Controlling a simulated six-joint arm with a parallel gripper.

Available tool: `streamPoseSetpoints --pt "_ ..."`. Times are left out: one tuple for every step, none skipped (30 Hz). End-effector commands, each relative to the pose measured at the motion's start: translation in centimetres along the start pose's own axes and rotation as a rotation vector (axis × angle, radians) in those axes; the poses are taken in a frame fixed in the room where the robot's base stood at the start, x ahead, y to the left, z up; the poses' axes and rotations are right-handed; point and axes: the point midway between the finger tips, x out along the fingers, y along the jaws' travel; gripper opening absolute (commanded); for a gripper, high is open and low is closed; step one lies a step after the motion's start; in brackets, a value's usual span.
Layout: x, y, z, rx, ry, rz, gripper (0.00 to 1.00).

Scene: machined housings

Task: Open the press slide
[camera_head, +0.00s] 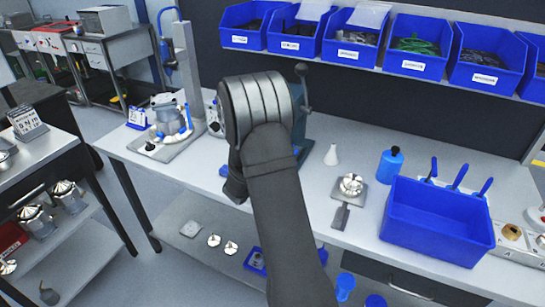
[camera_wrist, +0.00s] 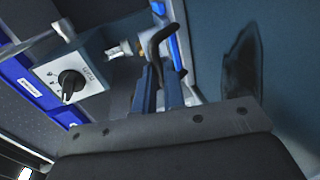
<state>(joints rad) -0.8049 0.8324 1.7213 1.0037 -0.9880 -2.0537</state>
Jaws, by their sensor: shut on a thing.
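The press (camera_head: 319,130) is a teal body on the bench, mostly hidden behind my arm in the head view. A dark lever with a round knob (camera_head: 301,70) stands up at its top. In the wrist view my gripper (camera_wrist: 160,70) shows narrow blue-grey fingers, shut on a dark curved handle (camera_wrist: 158,38). The exact contact is hard to see, and the fingers are hidden behind my arm in the head view. How far the slide stands open cannot be told.
A control box with a black knob (camera_wrist: 72,85) is close by on the left in the wrist view. Right of the press stand a white cone (camera_head: 331,155), a blue bottle (camera_head: 390,165) and a blue bin (camera_head: 437,230). Blue bins (camera_head: 345,52) hang above.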

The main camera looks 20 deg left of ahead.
Motion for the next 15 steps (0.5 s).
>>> streamPoseSetpoints --pt "-1.1 -0.2 -0.1 -0.002 0.002 -0.001 0.00" --pt "-1.7 -0.4 -0.1 -0.002 0.002 -0.002 0.00" --pt "-2.6 -0.6 -0.1 -0.002 0.002 -0.002 0.00" --pt "-3.2 -0.7 -0.1 -0.002 0.002 -0.002 0.00" --pt "-3.9 -0.8 -0.1 -0.002 0.003 -0.001 0.00" --pt "-4.7 -1.0 -0.1 -0.002 0.002 -0.001 0.00" --pt "-5.4 -1.2 -0.1 -0.002 0.002 -0.002 0.00" --pt "-6.0 -1.3 -0.1 -0.003 0.003 -0.002 0.00" --pt "-6.8 -1.5 -0.1 -0.003 0.002 -0.001 0.00" --pt "-7.4 -1.6 -0.1 -0.002 0.003 -0.001 0.00" --pt "-7.9 -1.7 -0.1 -0.001 0.002 -0.002 0.00" --pt "-8.6 -1.9 0.0 -0.002 0.002 -0.001 0.00" --pt "-9.1 -1.9 -0.1 -0.002 0.003 0.000 0.00" --pt "-9.5 -2.0 0.0 -0.002 0.002 -0.001 0.00" --pt "-10.1 -2.2 0.0 -0.002 0.001 -0.002 0.00"
